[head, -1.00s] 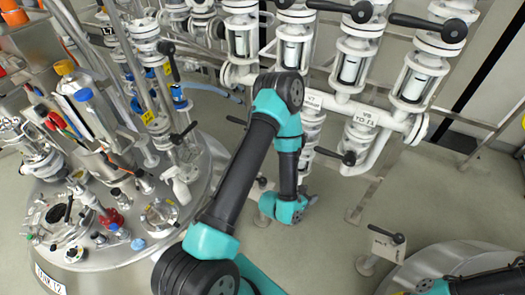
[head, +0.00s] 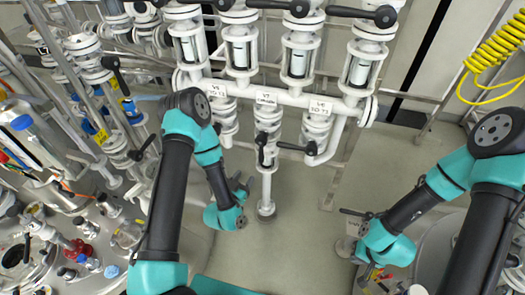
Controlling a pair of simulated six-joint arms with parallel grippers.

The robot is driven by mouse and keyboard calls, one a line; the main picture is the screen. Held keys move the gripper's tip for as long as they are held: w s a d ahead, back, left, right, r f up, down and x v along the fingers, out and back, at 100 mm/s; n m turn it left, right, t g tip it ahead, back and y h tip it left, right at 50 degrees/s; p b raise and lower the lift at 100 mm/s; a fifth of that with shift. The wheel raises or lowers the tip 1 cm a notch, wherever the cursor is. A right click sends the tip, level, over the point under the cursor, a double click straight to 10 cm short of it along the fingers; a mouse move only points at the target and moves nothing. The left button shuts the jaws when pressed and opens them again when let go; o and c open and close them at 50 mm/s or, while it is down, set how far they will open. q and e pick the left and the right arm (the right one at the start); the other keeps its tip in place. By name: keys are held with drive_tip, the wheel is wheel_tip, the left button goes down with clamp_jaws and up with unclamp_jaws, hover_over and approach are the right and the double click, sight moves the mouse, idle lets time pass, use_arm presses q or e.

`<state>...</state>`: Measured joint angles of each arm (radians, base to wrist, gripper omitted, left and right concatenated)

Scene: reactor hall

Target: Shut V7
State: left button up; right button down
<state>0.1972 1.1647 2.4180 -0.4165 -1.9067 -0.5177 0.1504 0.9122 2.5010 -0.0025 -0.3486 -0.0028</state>
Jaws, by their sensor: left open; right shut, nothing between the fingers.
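The V7 label (head: 266,98) is a white plate on the horizontal white pipe, in the middle of the head view. Below it is the white flanged V7 valve (head: 268,120). Its black lever (head: 262,150) points down, roughly along the vertical pipe. My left gripper (head: 241,186) is dark and small, below and left of that lever, apart from it in the picture. It is open, with nothing visibly held. My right gripper (head: 374,279) is low at the right, far from V7, shut and empty. Its fingers are hard to make out.
The V8 valve (head: 317,128) stands right of V7, its black lever (head: 298,148) reaching left towards V7. The V6 label (head: 217,90) is at the left. Sight glasses (head: 300,62) with black levers stand above. Floor (head: 285,235) below V7 is clear.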

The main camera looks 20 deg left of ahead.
sight(260, 155)
use_arm(q)
drive_tip(key=x, duration=1.6)
drive_tip(key=shift+w, duration=0.25)
clamp_jaws()
